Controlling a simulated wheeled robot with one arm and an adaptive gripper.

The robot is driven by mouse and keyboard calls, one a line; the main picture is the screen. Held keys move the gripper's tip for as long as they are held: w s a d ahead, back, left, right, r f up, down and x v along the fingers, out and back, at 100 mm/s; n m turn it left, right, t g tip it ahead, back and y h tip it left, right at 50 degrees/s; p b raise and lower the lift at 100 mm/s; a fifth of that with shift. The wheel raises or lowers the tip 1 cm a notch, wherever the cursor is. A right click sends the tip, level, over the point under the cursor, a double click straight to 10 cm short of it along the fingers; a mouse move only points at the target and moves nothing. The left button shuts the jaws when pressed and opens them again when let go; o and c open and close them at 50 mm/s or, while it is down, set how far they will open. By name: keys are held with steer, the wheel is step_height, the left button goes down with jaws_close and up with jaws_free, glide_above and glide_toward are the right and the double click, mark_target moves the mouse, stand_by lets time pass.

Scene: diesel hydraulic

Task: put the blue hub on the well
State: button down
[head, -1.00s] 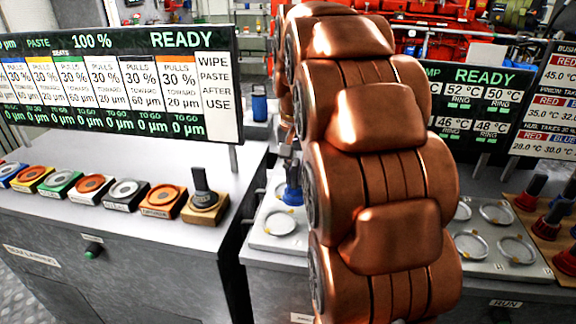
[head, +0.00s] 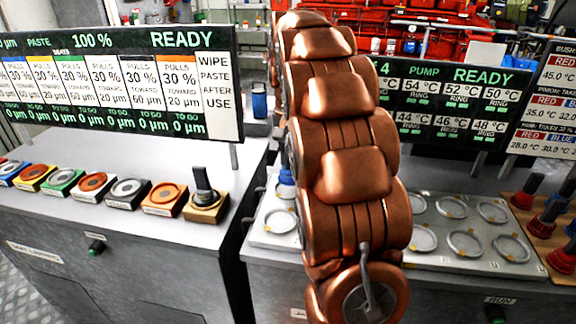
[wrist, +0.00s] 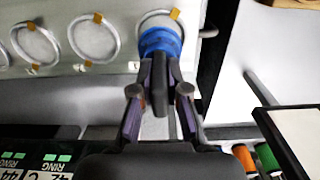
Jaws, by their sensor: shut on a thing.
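The blue hub (wrist: 160,42) is held by its dark grey stem between the fingers of my gripper (wrist: 159,88) in the wrist view. It overlaps the near part of a ring-shaped well (wrist: 158,18) with a yellow tab; whether it touches the plate I cannot tell. In the head view only a bit of the blue hub (head: 286,177) shows left of my copper arm, beyond a well (head: 280,221) at the plate's left end. My arm hides the gripper there.
The grey plate (head: 455,262) carries several more ring wells. A screen with ring temperatures (head: 455,100) stands behind it. Red and blue hubs stand on a wooden rack (head: 530,228) at right. The left bench holds a row of coloured blocks and a black-handled tool (head: 204,190).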

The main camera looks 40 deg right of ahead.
mark_target(289, 170)
steer(key=shift+w+d+f, duration=0.1)
steer(key=shift+w+f, duration=0.05)
steer(key=shift+f, duration=0.1)
steer(key=shift+f+p, duration=0.55)
steer(key=shift+f, duration=0.9)
steer(key=shift+f, duration=0.5)
steer(key=shift+s+f+b, duration=0.2)
steer(key=shift+f+b, duration=0.1)
steer(key=shift+b, duration=0.05)
steer(key=c, duration=1.2)
jaws_free()
steer(key=shift+w, duration=0.1)
steer(key=shift+r, duration=0.15)
